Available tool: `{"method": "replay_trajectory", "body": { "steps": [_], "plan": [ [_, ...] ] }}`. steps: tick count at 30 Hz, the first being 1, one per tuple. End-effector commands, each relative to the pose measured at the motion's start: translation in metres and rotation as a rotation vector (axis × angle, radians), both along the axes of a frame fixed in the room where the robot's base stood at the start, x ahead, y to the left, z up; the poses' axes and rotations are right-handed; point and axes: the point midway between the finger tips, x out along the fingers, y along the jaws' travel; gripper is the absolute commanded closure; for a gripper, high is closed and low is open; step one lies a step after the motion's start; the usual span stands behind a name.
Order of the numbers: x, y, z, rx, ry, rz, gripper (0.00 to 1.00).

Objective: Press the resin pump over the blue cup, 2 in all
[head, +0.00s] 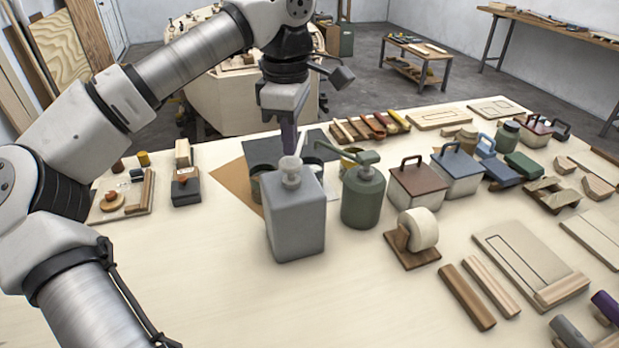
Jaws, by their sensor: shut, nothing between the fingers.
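A grey square pump bottle (296,225) with a pale pump head (291,166) stands near the middle of the bench. A round green pump bottle (362,204) with a green spout stands just to its right. I cannot tell by label which one holds resin. Behind the grey bottle are a dark green cup (255,186) and a partly hidden cup with a pale rim (318,167); I cannot clearly make out which is blue. My gripper (289,151) points down, shut and empty, directly above or just behind the grey bottle's pump head; contact is unclear.
A brown-red box (416,186) and a blue-lidded box (457,174) stand to the right. A tape roll on a wooden base (412,250) is nearer. The bench's front left is clear.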

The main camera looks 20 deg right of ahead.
Motion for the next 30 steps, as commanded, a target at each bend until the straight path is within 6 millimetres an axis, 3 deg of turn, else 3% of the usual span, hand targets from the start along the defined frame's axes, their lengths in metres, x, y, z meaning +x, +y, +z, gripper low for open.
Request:
{"method": "replay_trajectory", "body": {
  "steps": [17,30],
  "plan": [
    [0.000,0.000,-0.001,0.000,0.000,0.000,1.00],
    [0.000,0.000,-0.015,0.000,0.000,0.000,1.00]
  ]
}}
